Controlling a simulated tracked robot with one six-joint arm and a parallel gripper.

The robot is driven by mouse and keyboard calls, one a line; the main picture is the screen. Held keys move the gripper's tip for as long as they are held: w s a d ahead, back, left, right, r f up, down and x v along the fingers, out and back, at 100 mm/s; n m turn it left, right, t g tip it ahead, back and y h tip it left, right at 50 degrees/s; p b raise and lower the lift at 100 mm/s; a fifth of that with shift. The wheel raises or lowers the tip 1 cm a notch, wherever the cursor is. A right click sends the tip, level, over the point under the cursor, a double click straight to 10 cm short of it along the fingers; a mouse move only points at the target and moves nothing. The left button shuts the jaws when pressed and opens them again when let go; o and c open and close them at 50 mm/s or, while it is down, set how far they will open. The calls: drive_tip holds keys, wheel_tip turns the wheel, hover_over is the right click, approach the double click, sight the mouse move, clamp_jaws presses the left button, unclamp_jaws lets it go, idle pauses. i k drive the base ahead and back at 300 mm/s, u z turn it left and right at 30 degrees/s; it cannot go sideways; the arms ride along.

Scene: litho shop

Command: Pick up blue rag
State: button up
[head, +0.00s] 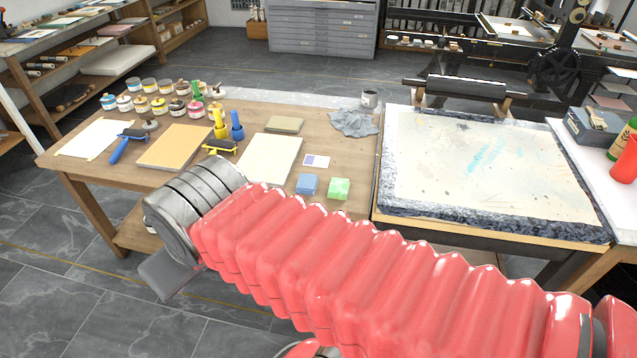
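A crumpled grey-blue rag (354,123) lies at the back right of the wooden table (345,165), close to the stone slab. A small grey tin stands just behind it. My arm, in a red bellows sleeve, crosses the front of the view from lower right to the left. Its metal end, with a flat grey part of my gripper (168,276), is at the table's front left edge, far from the rag. The fingers cannot be made out, and nothing is seen held.
A blue sponge (307,184) and a green sponge (339,188) sit at the front. A cream slab (270,159), ink rollers, bottles and several ink jars (158,106) fill the left. The stone slab with paper (480,165) is right of the rag. The tin (369,98) is close behind it.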

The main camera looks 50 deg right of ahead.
sight(308, 184)
drive_tip(key=z, duration=0.55)
drive_tip(key=i, duration=1)
drive_tip(key=z, duration=0.05)
